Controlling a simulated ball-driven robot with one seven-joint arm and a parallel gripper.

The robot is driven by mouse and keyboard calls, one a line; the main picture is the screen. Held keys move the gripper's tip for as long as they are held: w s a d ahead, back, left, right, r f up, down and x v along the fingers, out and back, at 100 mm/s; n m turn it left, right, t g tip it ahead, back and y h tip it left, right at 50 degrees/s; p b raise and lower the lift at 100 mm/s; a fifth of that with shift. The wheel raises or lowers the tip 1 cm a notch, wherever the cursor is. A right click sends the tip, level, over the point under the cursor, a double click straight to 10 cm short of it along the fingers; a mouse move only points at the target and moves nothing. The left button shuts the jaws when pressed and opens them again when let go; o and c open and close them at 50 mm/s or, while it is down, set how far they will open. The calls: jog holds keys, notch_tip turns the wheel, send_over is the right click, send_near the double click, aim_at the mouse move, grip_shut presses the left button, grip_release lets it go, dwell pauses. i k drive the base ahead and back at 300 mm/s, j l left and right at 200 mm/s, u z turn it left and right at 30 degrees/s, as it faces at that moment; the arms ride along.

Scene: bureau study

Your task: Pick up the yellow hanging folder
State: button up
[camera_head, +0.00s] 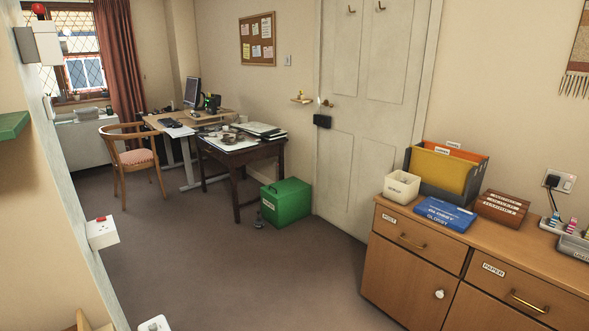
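The yellow hanging folder (440,172) stands upright in a dark grey open-topped file box (474,187) on the wooden sideboard at the right. An orange folder (466,156) stands behind it in the same box. Each carries a small white label at its top edge, too small to read. The front of the box is low, so most of the yellow folder's face shows. My gripper is not in view.
A green crate (286,203) stands on the floor by a desk. Open carpet (240,270) lies before the sideboard. A wall edge is close at left.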

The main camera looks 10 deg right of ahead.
aim_at(439, 168)
jog(key=i, duration=2.85)
jog(key=i+j+z, duration=0.1)
jog(key=i, duration=1.35)
